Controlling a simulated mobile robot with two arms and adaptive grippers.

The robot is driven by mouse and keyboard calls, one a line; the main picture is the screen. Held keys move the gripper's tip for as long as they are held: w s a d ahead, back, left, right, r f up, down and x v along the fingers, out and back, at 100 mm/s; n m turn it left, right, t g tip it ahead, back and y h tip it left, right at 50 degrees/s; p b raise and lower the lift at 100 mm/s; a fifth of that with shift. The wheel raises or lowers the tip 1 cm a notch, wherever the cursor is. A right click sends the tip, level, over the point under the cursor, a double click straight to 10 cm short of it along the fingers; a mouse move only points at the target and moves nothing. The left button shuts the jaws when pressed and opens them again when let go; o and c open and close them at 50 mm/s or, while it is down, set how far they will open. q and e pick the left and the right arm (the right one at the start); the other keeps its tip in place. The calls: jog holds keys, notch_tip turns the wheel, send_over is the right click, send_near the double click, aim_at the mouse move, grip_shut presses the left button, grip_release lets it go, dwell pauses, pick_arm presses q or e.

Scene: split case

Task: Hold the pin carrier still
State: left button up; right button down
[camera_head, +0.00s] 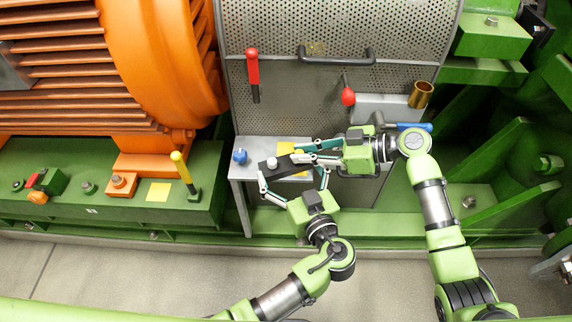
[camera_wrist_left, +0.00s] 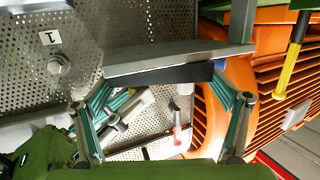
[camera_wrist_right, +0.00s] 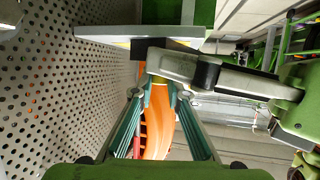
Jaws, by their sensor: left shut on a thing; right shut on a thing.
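The pin carrier, a dark flat block (camera_head: 286,167) with a pale round piece on top, is at the front of a small grey shelf (camera_head: 252,144). My left gripper (camera_head: 292,174) is shut on it with widely spread fingers, from the front. In the left wrist view the dark block (camera_wrist_left: 160,75) spans the fingers beneath the shelf's grey edge. My right gripper (camera_head: 300,153) reaches in from the right and is shut, apparently on the same carrier; its dark part (camera_wrist_right: 143,48) shows at the fingertips in the right wrist view. The exact contact is partly hidden.
A blue knob (camera_head: 240,156) stands on the shelf's left, and a yellow patch (camera_head: 287,147) lies behind the carrier. A perforated panel (camera_head: 285,95) with red-handled tools rises behind. A yellow lever (camera_head: 181,166) stands left, by the orange machine (camera_head: 165,60). The two grippers are close together.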

pick_arm(q)
jog(key=shift+s+a+f, duration=0.1)
jog(key=shift+s+f, duration=0.05)
jog(key=shift+f, duration=0.25)
jog(key=shift+c, duration=0.2)
pick_arm(e)
jog(key=shift+r, duration=2.5)
jog(key=w+d+r, duration=0.4)
jog(key=d, duration=0.1)
jog(key=shift+w+d+r, duration=0.1)
jog(key=shift+w, duration=0.3)
